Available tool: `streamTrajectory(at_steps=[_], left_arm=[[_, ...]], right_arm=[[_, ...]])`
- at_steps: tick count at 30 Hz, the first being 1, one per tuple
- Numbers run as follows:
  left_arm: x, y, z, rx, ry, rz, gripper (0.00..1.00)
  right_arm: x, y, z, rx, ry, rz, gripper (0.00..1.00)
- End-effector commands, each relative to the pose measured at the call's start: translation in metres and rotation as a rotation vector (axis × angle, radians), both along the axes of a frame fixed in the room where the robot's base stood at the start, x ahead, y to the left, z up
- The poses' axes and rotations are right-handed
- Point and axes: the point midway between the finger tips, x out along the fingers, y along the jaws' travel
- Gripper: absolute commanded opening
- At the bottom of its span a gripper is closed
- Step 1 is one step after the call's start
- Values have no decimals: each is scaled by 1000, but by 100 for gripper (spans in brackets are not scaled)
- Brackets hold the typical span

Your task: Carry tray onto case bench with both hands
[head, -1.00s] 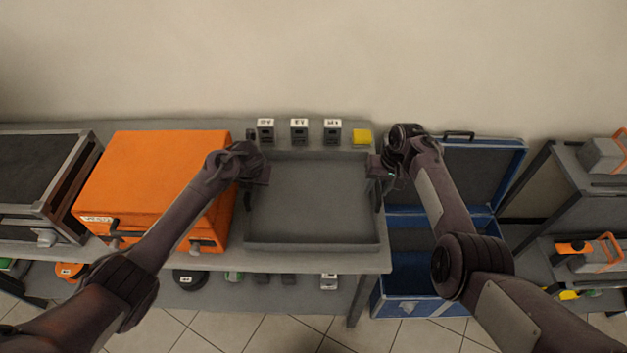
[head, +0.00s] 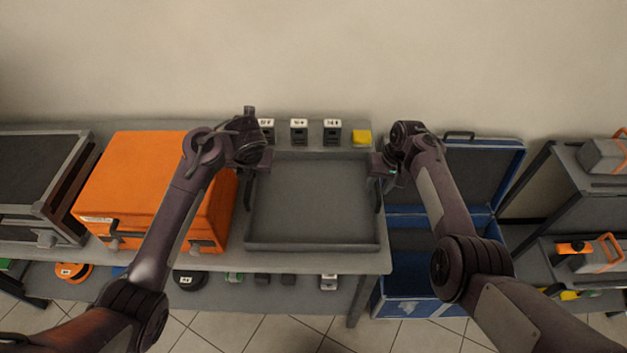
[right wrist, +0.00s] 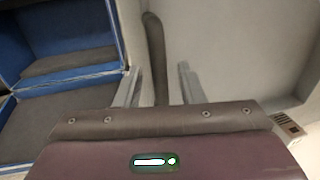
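The grey tray (head: 313,205), shallow and empty, lies flat on the grey bench (head: 310,262) in the head view. It has dark handles at its left (head: 249,190) and right (head: 378,195) sides. My right gripper (head: 380,172) is at the right handle. In the right wrist view, its two fingers (right wrist: 160,88) stand apart with the dark handle (right wrist: 155,45) between them and gaps on both sides. My left gripper (head: 256,158) is above the tray's far left corner, near the left handle; its fingers are not clear enough to tell their opening.
An orange case (head: 150,180) stands left of the tray on the bench. An open blue case (head: 415,300) is at the right, beside a grey shelf (head: 535,190).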

Motion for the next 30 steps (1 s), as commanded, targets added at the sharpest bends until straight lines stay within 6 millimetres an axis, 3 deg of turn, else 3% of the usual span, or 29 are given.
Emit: streamTrajectory(at_steps=[12, 30], left_arm=[[0, 0, 0, -1, 0, -1, 36], [0, 0, 0, -1, 0, 1, 36]], right_arm=[[0, -11, 58, 1, -1, 0, 36], [0, -13, 64, 0, 0, -1, 36]])
